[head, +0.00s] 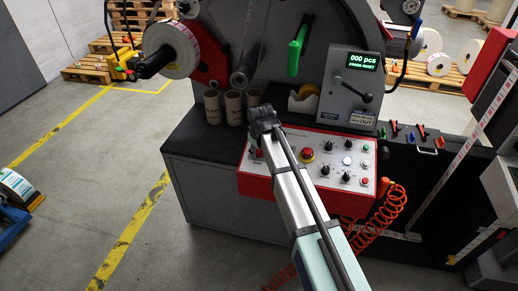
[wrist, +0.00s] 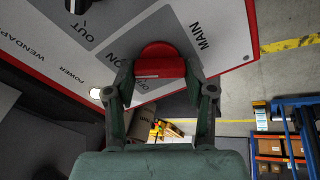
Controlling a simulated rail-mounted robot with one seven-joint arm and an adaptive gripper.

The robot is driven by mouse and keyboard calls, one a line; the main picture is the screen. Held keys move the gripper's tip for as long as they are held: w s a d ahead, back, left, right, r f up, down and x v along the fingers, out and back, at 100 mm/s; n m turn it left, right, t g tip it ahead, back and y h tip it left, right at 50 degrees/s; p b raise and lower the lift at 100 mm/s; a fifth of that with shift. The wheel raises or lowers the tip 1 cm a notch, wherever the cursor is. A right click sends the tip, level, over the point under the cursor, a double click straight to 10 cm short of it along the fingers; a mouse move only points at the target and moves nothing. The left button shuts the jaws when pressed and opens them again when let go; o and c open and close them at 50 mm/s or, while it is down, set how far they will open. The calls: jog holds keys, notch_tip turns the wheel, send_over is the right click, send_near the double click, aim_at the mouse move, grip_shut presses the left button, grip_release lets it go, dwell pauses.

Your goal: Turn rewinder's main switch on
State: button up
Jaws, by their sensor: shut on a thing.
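The main switch (wrist: 160,62) is a red rotary knob on the white control panel, beside the printed word MAIN in the wrist view. My gripper (wrist: 161,82) is shut on it, with one dark finger on each side of the knob. The knob's exact angle against its printed marks is hard to tell. In the head view a bit of red (head: 259,154) at the panel's left end may be this switch. My arm hides the fingers there.
The red-edged control panel (head: 318,150) has several other knobs and buttons, including a red emergency stop (head: 307,154). A lit counter display (head: 363,61) stands above. Cardboard cores (head: 233,107) stand close behind my wrist. An orange coiled cable (head: 390,205) hangs at right.

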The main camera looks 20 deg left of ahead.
jog(key=o, duration=1.2)
jog(key=shift+f, duration=0.1)
jog(key=shift+c, duration=0.2)
jog(key=v, duration=1.2)
